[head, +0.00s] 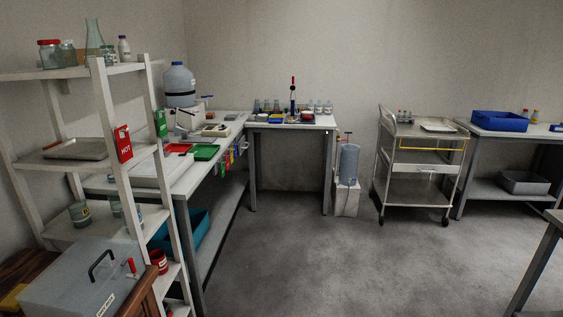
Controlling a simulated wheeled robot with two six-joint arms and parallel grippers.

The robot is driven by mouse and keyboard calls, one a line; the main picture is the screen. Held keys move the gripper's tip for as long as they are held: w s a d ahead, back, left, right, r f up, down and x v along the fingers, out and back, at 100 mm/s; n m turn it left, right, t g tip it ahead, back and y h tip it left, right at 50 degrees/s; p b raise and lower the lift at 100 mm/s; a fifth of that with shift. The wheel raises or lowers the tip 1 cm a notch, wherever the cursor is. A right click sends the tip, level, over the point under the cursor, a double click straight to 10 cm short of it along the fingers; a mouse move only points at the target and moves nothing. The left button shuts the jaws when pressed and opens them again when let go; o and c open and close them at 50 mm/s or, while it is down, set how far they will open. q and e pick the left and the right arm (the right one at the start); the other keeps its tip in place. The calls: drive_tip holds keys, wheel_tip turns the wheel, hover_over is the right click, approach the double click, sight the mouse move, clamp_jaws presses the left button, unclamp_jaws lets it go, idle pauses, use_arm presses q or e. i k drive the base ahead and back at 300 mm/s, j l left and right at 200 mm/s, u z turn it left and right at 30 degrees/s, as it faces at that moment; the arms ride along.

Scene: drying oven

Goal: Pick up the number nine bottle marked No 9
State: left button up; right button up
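I cannot make out a No 9 mark on any bottle; the labels are too small to read. Several clear bottles with pale labels (319,107) stand at the right end of the far bench. Several small dark bottles (265,105) stand at that bench's left part. A white bottle with a dark cap (124,48) stands on the top shelf of the white rack at left. Neither of my grippers is in view.
The white rack (104,110) and a grey box with a black handle (85,280) fill the left front. The L-shaped bench (232,125) runs behind. The trolley (415,160) and a bench with a blue bin (499,121) stand at right. The grey floor (320,260) in the middle is clear.

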sight(328, 107)
drive_tip(key=i+l+z, duration=0.1)
drive_tip(key=i+z, duration=0.35)
drive_tip(key=i, duration=2.85)
